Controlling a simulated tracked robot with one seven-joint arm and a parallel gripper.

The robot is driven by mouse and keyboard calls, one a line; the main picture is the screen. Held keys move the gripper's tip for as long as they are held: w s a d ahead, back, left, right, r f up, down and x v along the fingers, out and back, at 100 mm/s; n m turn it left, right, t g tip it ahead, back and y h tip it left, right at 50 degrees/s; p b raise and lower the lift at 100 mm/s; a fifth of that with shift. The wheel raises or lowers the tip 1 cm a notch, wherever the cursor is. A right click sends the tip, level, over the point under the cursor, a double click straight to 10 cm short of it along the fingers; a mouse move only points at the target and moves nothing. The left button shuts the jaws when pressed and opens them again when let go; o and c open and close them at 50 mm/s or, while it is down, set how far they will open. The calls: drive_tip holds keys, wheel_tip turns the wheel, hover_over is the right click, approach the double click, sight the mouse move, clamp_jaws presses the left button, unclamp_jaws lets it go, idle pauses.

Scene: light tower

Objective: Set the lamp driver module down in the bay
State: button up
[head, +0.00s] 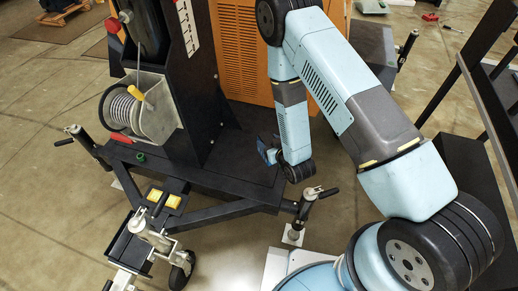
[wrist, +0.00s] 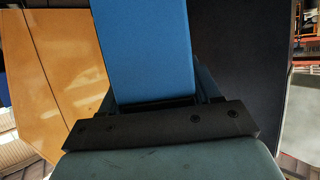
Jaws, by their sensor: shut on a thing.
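The lamp driver module (wrist: 145,50) appears to be the flat blue block filling the upper middle of the wrist view. My gripper (wrist: 152,98) is shut on it, with fingers mostly hidden behind it. In the head view my gripper (head: 272,154) is at the low end of my arm, beside the tower's black base. A small dark blue piece shows there, too small to tell module from finger. The bay cannot be made out in either view. In the wrist view, an orange panel (wrist: 60,70) is left of the module and a dark surface (wrist: 237,60) is right of it.
The tower's orange vented cabinet (head: 238,50) stands behind my arm. Black outrigger beams with a jack (head: 300,215) lie below the gripper. A cable reel (head: 140,108) and dark mast (head: 180,80) stand left. A black frame (head: 485,85) is at right. Open concrete floor lies left.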

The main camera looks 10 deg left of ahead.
drive_tip(key=shift+w+a+f, duration=1.25)
drive_tip(key=shift+w+f, duration=0.7)
drive_tip(key=shift+f, duration=0.2)
drive_tip(key=shift+w+a+f, duration=1.2)
drive_tip(key=shift+w+f, duration=0.7)
drive_tip(key=shift+f, duration=0.3)
drive_tip(key=shift+w+a+f, duration=1.25)
drive_tip(key=shift+w+f, duration=0.7)
drive_tip(key=shift+f, duration=0.2)
drive_tip(key=o, duration=1.5)
